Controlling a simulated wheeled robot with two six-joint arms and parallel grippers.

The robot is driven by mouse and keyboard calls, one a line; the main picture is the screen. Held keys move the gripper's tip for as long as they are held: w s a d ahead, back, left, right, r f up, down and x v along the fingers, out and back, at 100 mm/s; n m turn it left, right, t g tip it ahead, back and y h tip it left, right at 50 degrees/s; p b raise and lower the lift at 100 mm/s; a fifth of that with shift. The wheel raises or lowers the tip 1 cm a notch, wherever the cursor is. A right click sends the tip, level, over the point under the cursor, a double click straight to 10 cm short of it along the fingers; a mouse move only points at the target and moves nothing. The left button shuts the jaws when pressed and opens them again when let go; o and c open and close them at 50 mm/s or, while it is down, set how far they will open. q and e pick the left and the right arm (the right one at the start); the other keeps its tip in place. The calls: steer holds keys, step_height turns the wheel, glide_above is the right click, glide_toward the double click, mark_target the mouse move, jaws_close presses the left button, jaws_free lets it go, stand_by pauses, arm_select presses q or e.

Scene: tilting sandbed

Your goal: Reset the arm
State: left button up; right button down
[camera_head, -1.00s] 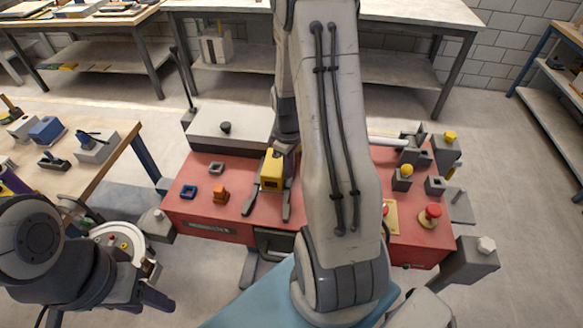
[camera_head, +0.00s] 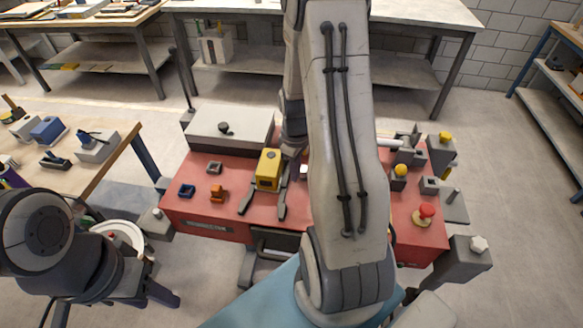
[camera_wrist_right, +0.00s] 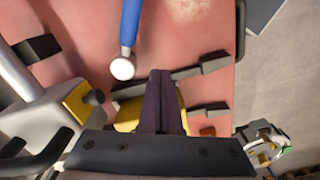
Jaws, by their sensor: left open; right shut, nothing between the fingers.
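My right arm (camera_head: 345,130) rises through the middle of the head view in front of the red bed (camera_head: 205,175). Its gripper is hidden there. In the right wrist view the right gripper (camera_wrist_right: 165,75) is shut and empty, its dark fingers together over the red bed, near a yellow block (camera_wrist_right: 130,112) and dark grey bars (camera_wrist_right: 190,70). My left gripper (camera_head: 155,285) hangs open at the lower left, off the bed's left side; its fingers are only partly visible.
A blue handle with a white end (camera_wrist_right: 122,68) lies close to the right fingers. The yellow block (camera_head: 268,170), a blue ring (camera_head: 187,190), an orange piece (camera_head: 217,193) and a red button (camera_head: 426,211) are on the bed.

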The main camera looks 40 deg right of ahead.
step_height(320, 180, up, 10)
steer(key=s+a+r+n, duration=0.1)
steer(key=a+r, duration=0.2)
steer(key=a, duration=1.4)
steer(key=s+a+r+n+y, duration=0.1)
steer(key=s+a+r+n, duration=0.1)
steer(key=s+a, duration=1.1)
steer(key=shift+s+r, duration=0.2)
steer(key=shift+s, duration=0.7)
steer(key=shift+a, duration=0.15)
